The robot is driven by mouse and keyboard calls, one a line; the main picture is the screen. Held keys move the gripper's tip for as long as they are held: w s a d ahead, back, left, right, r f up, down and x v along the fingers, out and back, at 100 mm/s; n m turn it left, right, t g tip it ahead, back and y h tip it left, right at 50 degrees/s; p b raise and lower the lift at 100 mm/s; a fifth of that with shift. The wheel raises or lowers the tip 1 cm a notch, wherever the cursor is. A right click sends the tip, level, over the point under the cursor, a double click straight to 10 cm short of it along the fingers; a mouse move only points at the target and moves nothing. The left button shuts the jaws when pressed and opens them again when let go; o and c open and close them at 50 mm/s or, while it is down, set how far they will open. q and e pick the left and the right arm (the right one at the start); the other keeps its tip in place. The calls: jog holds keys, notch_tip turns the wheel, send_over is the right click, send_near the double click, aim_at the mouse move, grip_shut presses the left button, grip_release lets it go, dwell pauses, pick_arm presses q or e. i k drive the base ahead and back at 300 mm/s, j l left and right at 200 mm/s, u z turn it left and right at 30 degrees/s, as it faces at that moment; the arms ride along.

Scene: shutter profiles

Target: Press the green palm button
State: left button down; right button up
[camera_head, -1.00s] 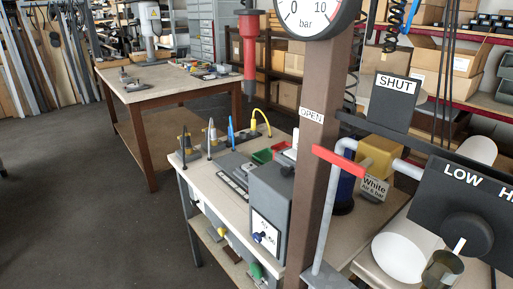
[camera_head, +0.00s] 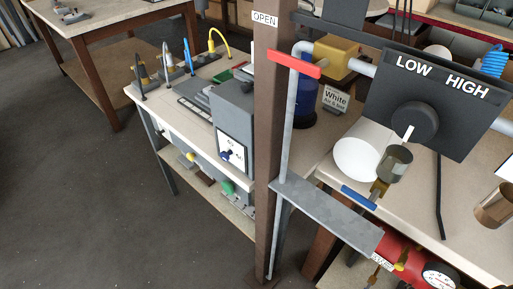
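A green knob-like part (camera_head: 227,187), which looks like the green palm button, shows below the front edge of the workbench (camera_head: 160,117), left of the brown post. Neither of my grippers is in view, and nothing of mine touches the green part.
The brown post (camera_head: 270,120) stands right of the green part. A grey box with a blue knob (camera_head: 225,154) is above it. Right of the post are a red-handled lever (camera_head: 294,64), a LOW/HIGH panel (camera_head: 435,100) and a red cylinder (camera_head: 402,255). The floor at left is clear.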

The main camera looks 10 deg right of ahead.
aim_at(229, 187)
jog(key=i+j+z, duration=0.2)
jog(key=z, duration=0.25)
jog(key=i+j+z, duration=0.15)
jog(key=j+z, duration=0.25)
